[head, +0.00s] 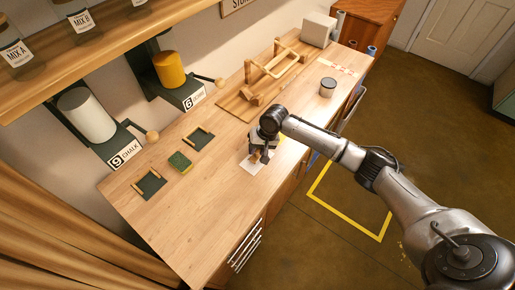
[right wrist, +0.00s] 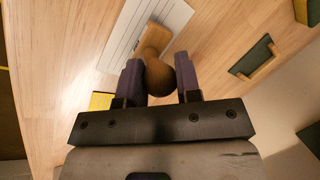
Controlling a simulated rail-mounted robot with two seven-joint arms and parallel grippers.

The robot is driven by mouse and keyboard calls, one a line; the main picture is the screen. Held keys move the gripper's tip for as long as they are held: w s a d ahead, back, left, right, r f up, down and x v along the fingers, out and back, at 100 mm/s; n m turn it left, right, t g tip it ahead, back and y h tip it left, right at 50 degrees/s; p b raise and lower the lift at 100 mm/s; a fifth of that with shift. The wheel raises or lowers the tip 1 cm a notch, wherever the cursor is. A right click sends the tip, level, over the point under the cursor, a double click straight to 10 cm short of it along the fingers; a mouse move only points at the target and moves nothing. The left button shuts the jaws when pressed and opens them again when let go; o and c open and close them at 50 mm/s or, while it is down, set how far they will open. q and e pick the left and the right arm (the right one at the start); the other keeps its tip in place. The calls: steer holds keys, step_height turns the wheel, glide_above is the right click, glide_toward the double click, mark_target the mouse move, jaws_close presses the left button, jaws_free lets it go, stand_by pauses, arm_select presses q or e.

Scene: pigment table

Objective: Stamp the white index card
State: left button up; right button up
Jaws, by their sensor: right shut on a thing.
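The white index card (head: 250,166) lies on the wooden table near its front edge. It has ruled lines in the right wrist view (right wrist: 124,35). My right gripper (head: 260,151) is over the card and points down. In the right wrist view my right gripper (right wrist: 161,83) is shut on the round knob of a wooden stamp (right wrist: 153,42). The stamp's base overlaps the card's edge in that view. Its underside is hidden, and I cannot tell whether it touches the card. My left gripper is not in view.
A yellow square (right wrist: 100,101) lies beside the gripper. A wooden frame (head: 268,75) and a lidded jar (head: 327,87) stand farther right. Dispensers with white (head: 88,115) and yellow (head: 170,70) cylinders line the wall.

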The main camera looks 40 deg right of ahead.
steer(key=shift+f, duration=0.4)
stand_by(0.4)
steer(key=shift+f, duration=0.2)
stand_by(0.4)
stand_by(0.9)
steer(key=shift+p, duration=0.35)
stand_by(0.5)
steer(key=shift+f, duration=0.1)
stand_by(0.6)
steer(key=shift+p, duration=0.3)
